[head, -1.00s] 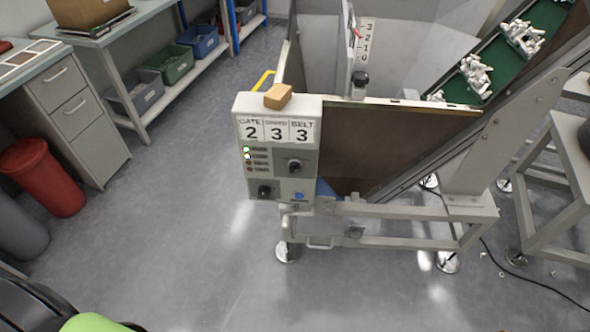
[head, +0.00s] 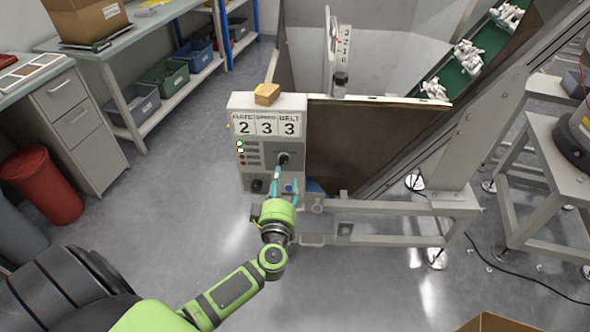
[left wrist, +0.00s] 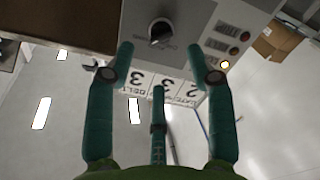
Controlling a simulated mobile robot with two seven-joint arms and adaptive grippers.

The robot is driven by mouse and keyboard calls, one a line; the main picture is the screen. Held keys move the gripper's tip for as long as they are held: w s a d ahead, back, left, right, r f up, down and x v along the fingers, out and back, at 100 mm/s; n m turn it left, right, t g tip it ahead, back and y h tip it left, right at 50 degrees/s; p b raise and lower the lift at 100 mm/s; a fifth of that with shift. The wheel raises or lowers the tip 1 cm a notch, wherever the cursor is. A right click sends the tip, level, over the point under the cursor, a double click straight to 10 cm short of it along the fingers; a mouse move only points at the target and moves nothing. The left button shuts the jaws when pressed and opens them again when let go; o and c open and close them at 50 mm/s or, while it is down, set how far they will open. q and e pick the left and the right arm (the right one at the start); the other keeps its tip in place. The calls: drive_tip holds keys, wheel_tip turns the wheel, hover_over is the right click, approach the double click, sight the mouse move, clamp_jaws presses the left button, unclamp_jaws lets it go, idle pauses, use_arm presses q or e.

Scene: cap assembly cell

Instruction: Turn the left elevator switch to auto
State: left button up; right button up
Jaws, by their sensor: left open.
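The grey control panel (head: 266,100) shows placards reading 2, 3, 3 and has a black rotary switch (head: 283,158) at its right. The switches' small labels are unreadable. My left gripper (head: 286,176) is open and empty in front of the panel, its teal fingertips just below the rotary switch. In the left wrist view the panel appears upside down; a rotary switch (left wrist: 160,32) lies just beyond the spread fingertips (left wrist: 160,48). My right gripper is out of view.
A shelf bench (head: 140,60) and red bin (head: 45,180) are at left. The floor before the panel is clear.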

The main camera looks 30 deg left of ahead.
sight(284, 163)
use_arm(q)
drive_tip(key=x, duration=0.7)
drive_tip(key=shift+s, duration=0.1)
clamp_jaws()
